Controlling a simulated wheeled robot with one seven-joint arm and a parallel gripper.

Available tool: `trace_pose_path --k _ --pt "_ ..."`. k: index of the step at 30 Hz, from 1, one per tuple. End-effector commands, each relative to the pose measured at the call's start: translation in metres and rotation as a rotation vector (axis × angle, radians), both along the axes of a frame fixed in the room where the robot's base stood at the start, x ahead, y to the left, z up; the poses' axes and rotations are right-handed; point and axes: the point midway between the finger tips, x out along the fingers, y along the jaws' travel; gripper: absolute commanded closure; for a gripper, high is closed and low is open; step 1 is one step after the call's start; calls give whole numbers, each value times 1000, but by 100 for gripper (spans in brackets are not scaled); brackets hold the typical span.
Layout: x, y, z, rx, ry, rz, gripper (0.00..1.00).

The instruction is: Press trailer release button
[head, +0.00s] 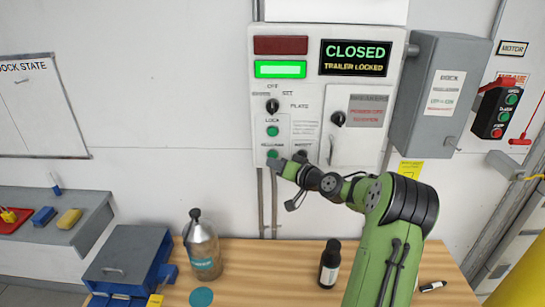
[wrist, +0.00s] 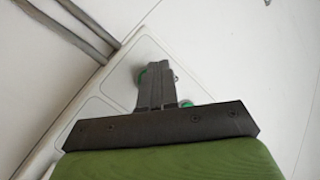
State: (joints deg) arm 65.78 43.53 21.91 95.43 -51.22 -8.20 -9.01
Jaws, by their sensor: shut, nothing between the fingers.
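The pale control panel (head: 316,100) hangs on the wall. Its display (head: 354,57) reads CLOSED, TRAILER LOCKED. The lower green button (head: 272,154), with a small label that looks like RELEASE, sits near the panel's bottom left. The green LOCK button (head: 272,131) is just above it. My gripper (head: 279,163) is shut and empty, its tips at the lower button. I cannot tell whether the tips touch the button.
A green lamp (head: 280,69) is lit below a dark red lamp (head: 280,45). A black knob (head: 272,106) sits above the buttons. A bottle (head: 201,247), a dark small bottle (head: 330,264) and a blue box (head: 130,262) stand below. A grey box (head: 440,95) hangs at right.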

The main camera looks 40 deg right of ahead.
Motion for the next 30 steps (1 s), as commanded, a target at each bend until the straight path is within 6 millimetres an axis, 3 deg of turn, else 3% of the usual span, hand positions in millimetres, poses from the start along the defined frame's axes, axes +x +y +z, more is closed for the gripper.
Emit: trace_pose_path --k 30 --pt "7 -5 0 0 -1 -1 100"
